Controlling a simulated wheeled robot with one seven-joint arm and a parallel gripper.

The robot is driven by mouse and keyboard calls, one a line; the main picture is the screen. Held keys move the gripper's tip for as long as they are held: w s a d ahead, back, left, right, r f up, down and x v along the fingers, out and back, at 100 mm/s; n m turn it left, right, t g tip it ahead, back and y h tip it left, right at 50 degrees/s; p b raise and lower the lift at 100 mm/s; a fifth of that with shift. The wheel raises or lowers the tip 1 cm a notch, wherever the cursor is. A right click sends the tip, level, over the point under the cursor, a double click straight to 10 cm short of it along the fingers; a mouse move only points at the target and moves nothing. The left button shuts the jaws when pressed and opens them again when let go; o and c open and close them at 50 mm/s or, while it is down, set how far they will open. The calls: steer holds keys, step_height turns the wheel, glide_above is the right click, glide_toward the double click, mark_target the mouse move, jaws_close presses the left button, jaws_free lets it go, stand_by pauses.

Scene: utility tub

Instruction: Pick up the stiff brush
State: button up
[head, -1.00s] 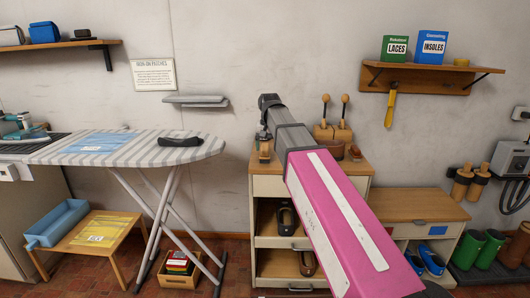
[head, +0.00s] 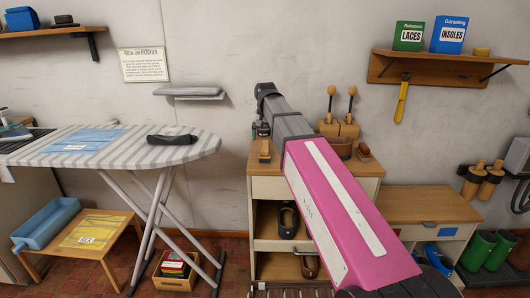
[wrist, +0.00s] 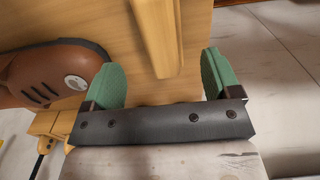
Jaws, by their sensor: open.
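A small tan wooden brush-like block (head: 265,151) stands at the left end of the cabinet top (head: 300,166). A reddish-brown brush-like piece (head: 363,152) lies at the right end; I cannot tell surely which is the stiff brush. My gripper (head: 260,130) is behind and just above the tan block in the head view, with its fingers partly hidden. In the wrist view my gripper (wrist: 163,75) has its green fingers apart, with a pale wooden strip (wrist: 156,38) showing beyond the gap. Nothing is visibly held.
A brown slotted object (wrist: 48,75) shows at left in the wrist view. The ironing board (head: 120,148) is left, and a wall shelf (head: 440,68) is at upper right. The wall is close behind.

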mark_target(265, 145)
steer(key=shift+s+a+f, duration=0.1)
steer(key=shift+f, duration=3.3)
steer(key=c, duration=1.1)
steer(key=shift+r, duration=0.15)
steer(key=shift+r, duration=0.55)
step_height(265, 145, up, 2)
steer(key=shift+r, duration=0.15)
steer(key=s+a+r, duration=0.3)
steer(key=s+a, duration=0.1)
steer(key=s+a+r, duration=0.4)
steer(key=shift+a+r, duration=0.15)
steer(key=shift+a, duration=0.05)
